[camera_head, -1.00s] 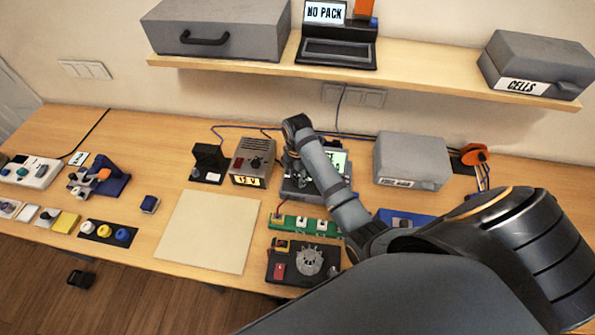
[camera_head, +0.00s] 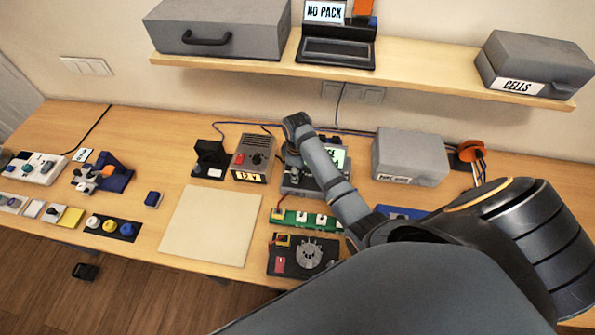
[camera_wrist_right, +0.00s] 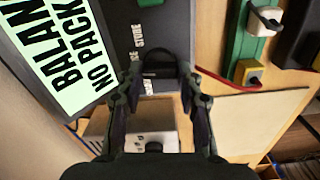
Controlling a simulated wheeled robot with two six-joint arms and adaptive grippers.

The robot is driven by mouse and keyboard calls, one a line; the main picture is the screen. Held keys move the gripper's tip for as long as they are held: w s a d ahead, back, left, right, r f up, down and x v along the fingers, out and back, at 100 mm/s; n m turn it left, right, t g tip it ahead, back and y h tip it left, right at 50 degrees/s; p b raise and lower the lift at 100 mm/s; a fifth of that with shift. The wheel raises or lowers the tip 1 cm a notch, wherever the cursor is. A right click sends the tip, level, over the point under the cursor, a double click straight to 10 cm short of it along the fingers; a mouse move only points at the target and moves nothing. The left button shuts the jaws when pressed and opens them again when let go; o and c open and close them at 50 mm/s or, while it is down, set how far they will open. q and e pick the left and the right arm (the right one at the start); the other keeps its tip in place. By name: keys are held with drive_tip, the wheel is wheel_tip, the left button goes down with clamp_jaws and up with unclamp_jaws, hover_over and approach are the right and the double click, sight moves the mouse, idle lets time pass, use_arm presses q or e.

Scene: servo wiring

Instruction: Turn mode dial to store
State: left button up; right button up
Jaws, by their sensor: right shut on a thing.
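The grey charger (camera_head: 292,188) stands at the back middle of the bench, partly covered by my right arm. Its lit green screen reads "BALAN…" and "NO PACK" in the right wrist view (camera_wrist_right: 62,58). The black mode dial (camera_wrist_right: 160,70) is on its dark panel, with small white labels around it; "STORE" is readable beside it. In the head view the right gripper (camera_head: 291,155) is over the charger, and the dial is hidden. The dial's exact pointing is unclear. My left gripper is not in view.
A power supply (camera_head: 252,155) with an orange display stands left of the charger. A green board (camera_head: 300,217) and a black dial unit (camera_head: 301,256) lie in front. A grey box (camera_head: 409,157) is to the right. A bare beige mat (camera_head: 208,226) lies to the left.

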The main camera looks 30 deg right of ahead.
drive_tip(key=m, duration=0.5)
drive_tip(key=shift+d, duration=0.1)
drive_tip(key=shift+m, duration=2.5)
drive_tip(key=o, duration=1.2)
drive_tip(key=shift+c, duration=0.2)
wheel_tip(320, 180, up, 8)
drive_tip(key=shift+f, duration=0.2)
drive_tip(key=shift+f, duration=0.1)
